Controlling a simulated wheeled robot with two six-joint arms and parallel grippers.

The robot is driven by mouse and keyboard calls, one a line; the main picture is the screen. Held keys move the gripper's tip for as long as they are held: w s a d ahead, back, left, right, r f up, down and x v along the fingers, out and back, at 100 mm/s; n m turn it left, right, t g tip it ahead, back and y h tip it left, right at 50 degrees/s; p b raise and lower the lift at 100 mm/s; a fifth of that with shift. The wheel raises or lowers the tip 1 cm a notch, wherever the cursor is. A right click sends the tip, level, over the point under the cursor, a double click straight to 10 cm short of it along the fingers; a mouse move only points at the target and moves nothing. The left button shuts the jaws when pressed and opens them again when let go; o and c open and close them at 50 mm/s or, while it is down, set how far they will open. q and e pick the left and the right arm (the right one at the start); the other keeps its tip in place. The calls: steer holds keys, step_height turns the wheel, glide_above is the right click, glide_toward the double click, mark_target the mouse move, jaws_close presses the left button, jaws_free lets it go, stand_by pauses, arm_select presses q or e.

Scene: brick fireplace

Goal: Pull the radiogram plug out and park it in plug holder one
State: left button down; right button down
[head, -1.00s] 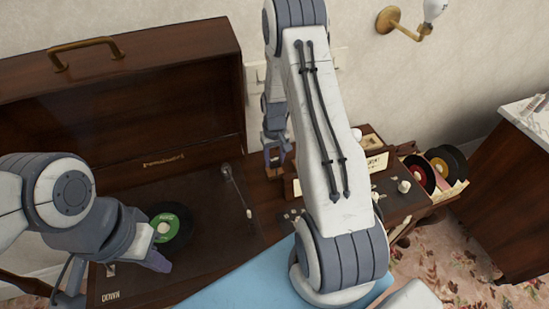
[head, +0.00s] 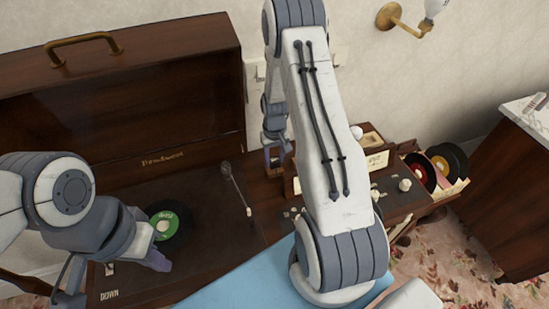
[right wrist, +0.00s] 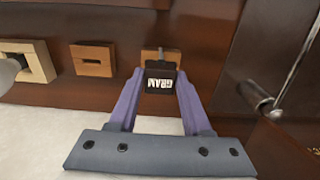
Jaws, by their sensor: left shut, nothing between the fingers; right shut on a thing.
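The radiogram plug (right wrist: 161,80), a dark block with white "GRAM" lettering, sits between the fingers of my right gripper (right wrist: 160,95) in the right wrist view. My right gripper is shut on it. A small wooden block (right wrist: 151,56) is right behind the plug; I cannot tell whether the plug is seated in it. A slotted wooden holder (right wrist: 92,60) is to its left, its slot empty. In the head view my right gripper (head: 276,158) is low near the wall, and the plug is not clear there. My left gripper (head: 157,262) is shut and empty over the radiogram deck (head: 215,250).
A square pale wooden frame (right wrist: 38,66) stands further left in the right wrist view. In the head view, the raised lid (head: 110,110) fills the left, a record with green label (head: 166,226) lies on the deck, and a box of records (head: 445,180) is at right.

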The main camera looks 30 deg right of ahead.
steer(key=shift+f+b, duration=0.5)
steer(key=shift+f, duration=0.35)
steer(key=shift+c, duration=1.3)
jaws_free()
step_height(320, 180, up, 11)
steer(key=shift+f, duration=0.2)
steer(key=shift+a+f, duration=0.1)
